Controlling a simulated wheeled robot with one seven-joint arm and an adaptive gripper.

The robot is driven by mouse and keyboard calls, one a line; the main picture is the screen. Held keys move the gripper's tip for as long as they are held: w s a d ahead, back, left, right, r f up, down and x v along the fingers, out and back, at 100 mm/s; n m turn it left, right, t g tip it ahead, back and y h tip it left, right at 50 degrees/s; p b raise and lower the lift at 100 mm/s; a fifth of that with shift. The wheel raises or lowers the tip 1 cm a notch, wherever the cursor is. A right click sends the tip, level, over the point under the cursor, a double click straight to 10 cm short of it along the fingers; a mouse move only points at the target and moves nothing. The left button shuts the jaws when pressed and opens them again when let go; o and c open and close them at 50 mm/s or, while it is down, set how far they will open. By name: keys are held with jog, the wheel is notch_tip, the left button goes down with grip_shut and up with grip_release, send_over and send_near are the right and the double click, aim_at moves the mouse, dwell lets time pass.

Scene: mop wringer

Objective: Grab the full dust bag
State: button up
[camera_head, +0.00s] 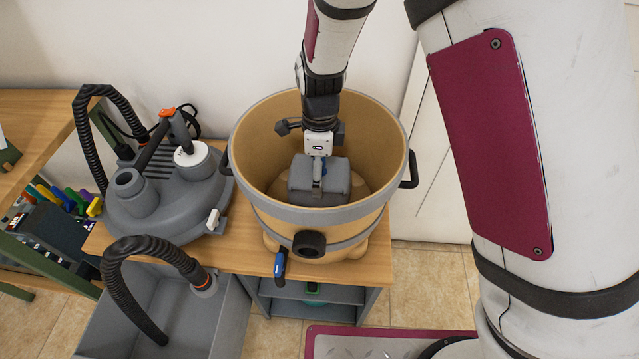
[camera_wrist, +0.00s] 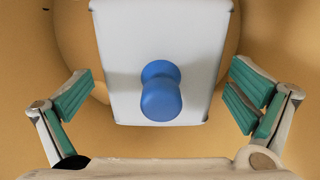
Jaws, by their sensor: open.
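A tan drum with a grey rim (camera_head: 246,203) stands on a wooden-topped stand, and my arm reaches down into it. In the wrist view, a pale plate (camera_wrist: 200,30) with a blue knob (camera_wrist: 161,95) fills the middle, over a tan rounded shape. I take these to be the dust bag, its top plate and knob; most of the bag is hidden. My gripper (camera_wrist: 160,85) is open, its green-padded fingers apart on either side of the plate. The knob lies between them, with clear gaps. In the head view, the fingers cannot be made out clearly inside the drum.
The drum's walls surround my gripper. A grey vacuum head (camera_head: 150,200) with a black hose sits left of the drum. A grey bin (camera_head: 215,325) with another hose is at the lower left. A white wall is behind.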

notch_tip(320, 180, down, 4)
jog(key=shift+f+b, duration=0.2)
jog(key=shift+b, duration=0.4)
jog(key=c, duration=1.3)
jog(key=shift+r, duration=0.1)
notch_tip(320, 180, up, 10)
jog(key=p, duration=0.3)
jog(key=shift+r, duration=0.15)
jog(key=s+r+p, duration=0.4)
jog(key=r+p, duration=0.4)
jog(key=s+r+p, duration=0.4)
jog(key=r+p, duration=0.4)
jog(key=shift+s+r+p, duration=0.25)
jog(key=shift+r+p, duration=0.15)
jog(key=shift+s, duration=0.1)
